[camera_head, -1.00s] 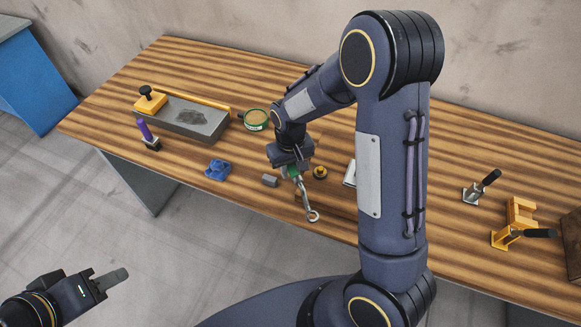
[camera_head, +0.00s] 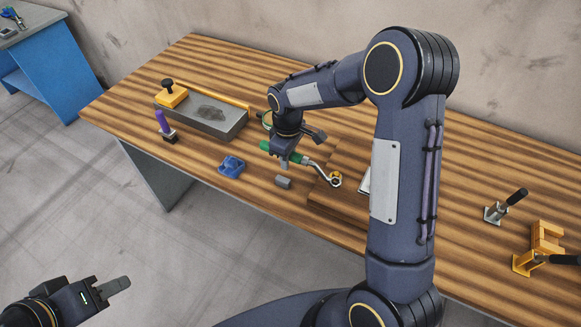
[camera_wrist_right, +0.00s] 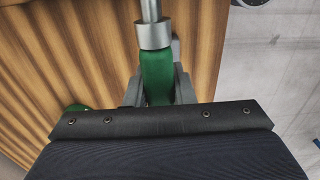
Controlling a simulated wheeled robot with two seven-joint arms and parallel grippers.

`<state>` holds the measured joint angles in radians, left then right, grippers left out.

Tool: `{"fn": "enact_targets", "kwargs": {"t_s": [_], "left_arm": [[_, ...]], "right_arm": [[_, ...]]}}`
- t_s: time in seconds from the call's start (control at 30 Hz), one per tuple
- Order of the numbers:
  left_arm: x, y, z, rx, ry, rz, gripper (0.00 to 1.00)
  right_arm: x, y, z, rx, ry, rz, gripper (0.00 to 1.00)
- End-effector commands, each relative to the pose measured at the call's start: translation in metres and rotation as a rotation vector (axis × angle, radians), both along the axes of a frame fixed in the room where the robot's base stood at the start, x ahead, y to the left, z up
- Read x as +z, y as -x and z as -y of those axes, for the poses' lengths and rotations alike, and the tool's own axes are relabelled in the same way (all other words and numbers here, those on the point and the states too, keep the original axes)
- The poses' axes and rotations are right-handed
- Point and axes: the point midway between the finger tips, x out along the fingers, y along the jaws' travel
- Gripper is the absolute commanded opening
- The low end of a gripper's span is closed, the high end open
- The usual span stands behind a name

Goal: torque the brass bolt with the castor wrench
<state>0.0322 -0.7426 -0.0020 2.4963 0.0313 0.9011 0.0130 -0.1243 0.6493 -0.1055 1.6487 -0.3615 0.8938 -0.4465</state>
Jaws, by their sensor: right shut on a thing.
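The castor wrench has a green handle (camera_head: 305,158) and a bent steel shaft (camera_head: 320,168). My right gripper (camera_head: 287,158) is shut on the handle; the right wrist view (camera_wrist_right: 158,90) shows the green grip between the two fingers. The wrench's ring end overlaps the brass bolt (camera_head: 335,180) on the bench. I cannot tell whether the ring sits around the bolt or just above it. My left gripper (camera_head: 108,289) is away from the bench, low at the left, over the floor; its finger gap is unclear.
On the wooden bench (camera_head: 430,190) are a blue block (camera_head: 231,167), a small grey block (camera_head: 284,182), a grey stone tray (camera_head: 205,118) and a purple-handled tool (camera_head: 162,122). Toggle clamps (camera_head: 500,208) stand at the right. A blue cabinet (camera_head: 50,65) stands behind left.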

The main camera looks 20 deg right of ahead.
Motion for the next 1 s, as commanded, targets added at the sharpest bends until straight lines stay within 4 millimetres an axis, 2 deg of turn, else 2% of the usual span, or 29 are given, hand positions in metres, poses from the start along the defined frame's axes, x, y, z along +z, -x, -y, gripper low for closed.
{"fn": "enact_targets", "kwargs": {"t_s": [0.2, 0.63, 0.77, 1.0], "left_arm": [[-0.009, 0.0, 0.0, 0.0, 0.0, 0.0, 0.36], [-0.009, 0.0, 0.0, 0.0, 0.0, 0.0, 0.36], [-0.011, 0.0, 0.0, 0.0, 0.0, 0.0, 0.36], [-0.014, 0.0, 0.0, 0.0, 0.0, 0.0, 0.36]], "right_arm": [[0.003, -0.013, 0.004, 0.185, 0.001, 0.005, 0.0], [0.005, -0.013, 0.003, 0.22, 0.002, 0.006, 0.0], [0.005, -0.004, -0.002, 0.289, 0.001, 0.006, 0.0], [0.005, 0.035, -0.018, 0.593, 0.0, 0.006, 0.0]]}}
